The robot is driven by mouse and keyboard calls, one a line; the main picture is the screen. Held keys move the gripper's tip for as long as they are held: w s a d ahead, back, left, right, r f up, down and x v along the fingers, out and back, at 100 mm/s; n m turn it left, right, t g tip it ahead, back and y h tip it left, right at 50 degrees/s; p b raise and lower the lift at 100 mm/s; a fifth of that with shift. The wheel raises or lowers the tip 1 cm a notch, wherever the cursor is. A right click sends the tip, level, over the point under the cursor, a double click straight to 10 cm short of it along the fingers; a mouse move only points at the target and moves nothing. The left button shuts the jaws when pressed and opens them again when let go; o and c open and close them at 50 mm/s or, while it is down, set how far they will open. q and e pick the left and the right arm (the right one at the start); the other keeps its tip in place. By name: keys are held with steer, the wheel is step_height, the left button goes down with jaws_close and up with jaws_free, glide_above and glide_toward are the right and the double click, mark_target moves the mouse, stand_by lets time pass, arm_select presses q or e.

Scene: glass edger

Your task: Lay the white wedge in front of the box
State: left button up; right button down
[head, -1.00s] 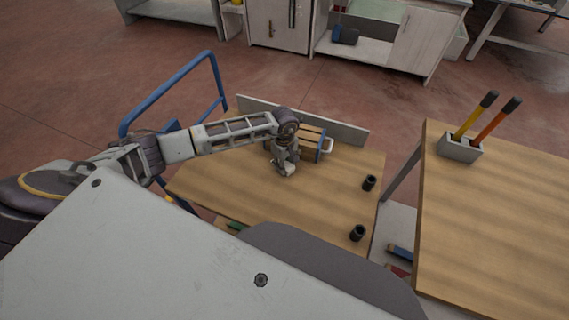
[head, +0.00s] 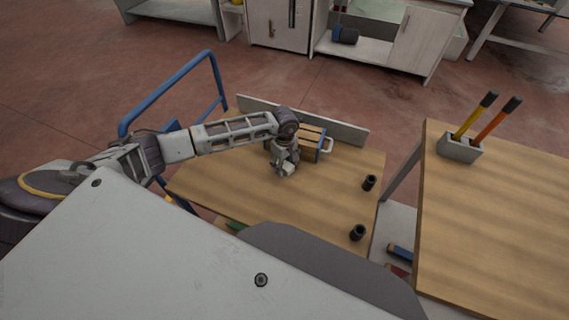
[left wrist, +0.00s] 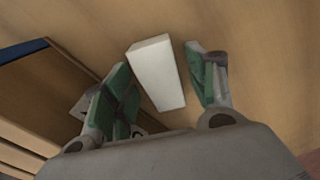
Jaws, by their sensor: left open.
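The white wedge (left wrist: 157,72) shows in the left wrist view as a pale tapered block, seemingly on the wooden table top. My left gripper (left wrist: 162,82) is open, with one green-padded finger on either side of the wedge. I cannot tell whether either finger touches it. In the head view my left gripper (head: 284,171) points down at the table, just in front of the box (head: 312,143). The box is wooden with a blue end and shows partly behind my wrist. It also fills the left of the left wrist view (left wrist: 48,98). The wedge cannot be made out in the head view. My right gripper is not in view.
The table (head: 235,190) has a raised grey board (head: 345,132) along its back edge. A second table (head: 500,220) at the right carries a grey holder (head: 460,147) with two handled tools. The table's front middle is clear.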

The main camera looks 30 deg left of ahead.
mark_target(285, 164)
arm_select(q)
steer(key=shift+r, duration=0.35)
step_height(285, 164, up, 4)
steer(key=shift+r, duration=0.2)
step_height(285, 164, up, 7)
steer(key=b, duration=0.1)
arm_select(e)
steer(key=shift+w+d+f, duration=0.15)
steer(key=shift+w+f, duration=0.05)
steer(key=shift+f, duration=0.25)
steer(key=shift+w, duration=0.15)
